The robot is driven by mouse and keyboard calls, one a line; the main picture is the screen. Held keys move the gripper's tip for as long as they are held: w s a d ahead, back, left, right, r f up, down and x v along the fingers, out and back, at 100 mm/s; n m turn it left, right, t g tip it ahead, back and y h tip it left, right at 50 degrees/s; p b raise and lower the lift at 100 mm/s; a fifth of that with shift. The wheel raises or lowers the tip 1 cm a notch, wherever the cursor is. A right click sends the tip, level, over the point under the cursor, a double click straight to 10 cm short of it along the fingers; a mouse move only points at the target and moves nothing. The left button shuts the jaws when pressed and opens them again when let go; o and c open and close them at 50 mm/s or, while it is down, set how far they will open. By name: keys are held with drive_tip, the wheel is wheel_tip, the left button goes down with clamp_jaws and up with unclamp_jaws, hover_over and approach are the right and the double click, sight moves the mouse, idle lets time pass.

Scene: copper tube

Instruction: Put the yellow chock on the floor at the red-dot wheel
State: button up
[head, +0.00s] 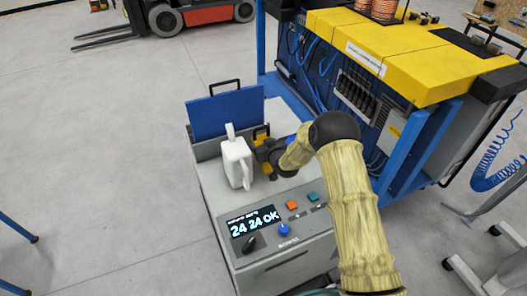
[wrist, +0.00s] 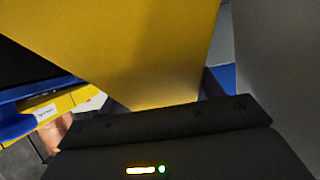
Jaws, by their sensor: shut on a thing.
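The yellow chock (wrist: 150,45) fills the upper middle of the wrist view, very close, its narrow end down against the dark body of my gripper (wrist: 170,122). My gripper is shut on it. In the head view my gripper (head: 264,152) is over the top of the grey cabinet, beside a white upright piece, and only a little yellow of the chock (head: 261,132) shows behind it. The fingertips are mostly hidden. A forklift with dark wheels (head: 165,20) stands at the top left. I cannot make out a red dot on any wheel.
The grey cabinet (head: 285,262) carries a display, buttons, the white piece (head: 236,163) and a blue panel (head: 226,113). A yellow-topped blue machine (head: 372,45) stands close on the right. The floor (head: 100,150) at left is largely open.

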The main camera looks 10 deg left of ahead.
drive_tip(key=shift+w+d+f+p, duration=0.1)
drive_tip(key=shift+f+p, duration=0.6)
drive_tip(key=shift+f, duration=1.2)
drive_tip(key=shift+f, duration=0.15)
drive_tip(key=o, duration=1.4)
drive_tip(key=shift+s+d+r, duration=0.2)
drive_tip(key=shift+s+d, duration=0.15)
drive_tip(key=shift+s, duration=0.05)
drive_tip(key=b+v, duration=0.3)
drive_tip(key=v, duration=0.8)
drive_tip(key=shift+r, duration=0.1)
